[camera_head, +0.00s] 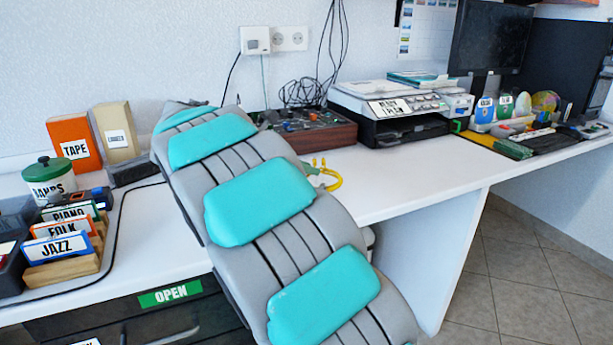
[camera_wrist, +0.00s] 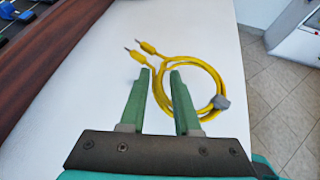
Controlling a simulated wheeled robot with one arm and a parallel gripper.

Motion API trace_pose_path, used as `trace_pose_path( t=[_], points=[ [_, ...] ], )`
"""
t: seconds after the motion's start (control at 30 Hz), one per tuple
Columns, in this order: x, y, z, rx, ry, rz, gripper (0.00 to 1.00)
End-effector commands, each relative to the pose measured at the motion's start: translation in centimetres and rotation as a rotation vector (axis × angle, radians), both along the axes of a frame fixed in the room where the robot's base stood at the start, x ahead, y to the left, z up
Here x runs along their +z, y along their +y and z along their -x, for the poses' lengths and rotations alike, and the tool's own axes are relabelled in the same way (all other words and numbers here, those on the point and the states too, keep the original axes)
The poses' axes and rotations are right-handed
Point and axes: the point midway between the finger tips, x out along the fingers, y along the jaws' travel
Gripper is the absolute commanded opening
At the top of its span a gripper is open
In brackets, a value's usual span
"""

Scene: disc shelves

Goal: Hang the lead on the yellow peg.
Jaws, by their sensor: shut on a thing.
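The yellow lead (camera_wrist: 213,72) is coiled in a loop with a grey tie at its right side and two plug ends pointing to the upper left in the wrist view. My gripper (camera_wrist: 161,72) has its two green fingers on either side of part of the lead and is shut on it. The rest of the loop extends to the right of the fingers, over the white desk top. I cannot make out the yellow peg in either view.
A brown-sided device with knobs (camera_head: 310,130) stands behind my arm. A printer (camera_head: 390,108) is to its right. Labelled disc holders and a green-lidded jar (camera_head: 49,176) are at left. Clear white desk (camera_head: 410,175) lies right of the lead, up to its front edge.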

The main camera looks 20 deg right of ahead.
Motion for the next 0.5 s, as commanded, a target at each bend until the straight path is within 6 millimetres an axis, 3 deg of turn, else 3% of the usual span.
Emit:
trace_pose_path(
  t=[0.2, 0.33, 0.5],
  points=[
    [-0.2, -1.1, -1.5, -0.001, 0.0, -0.002, 0.0],
    [-2.3, -1.0, -1.3, 0.0, 0.005, 0.0, 0.0],
    [-3.0, -0.9, -1.3, 0.0, 0.002, 0.001, 0.0]
  ],
)
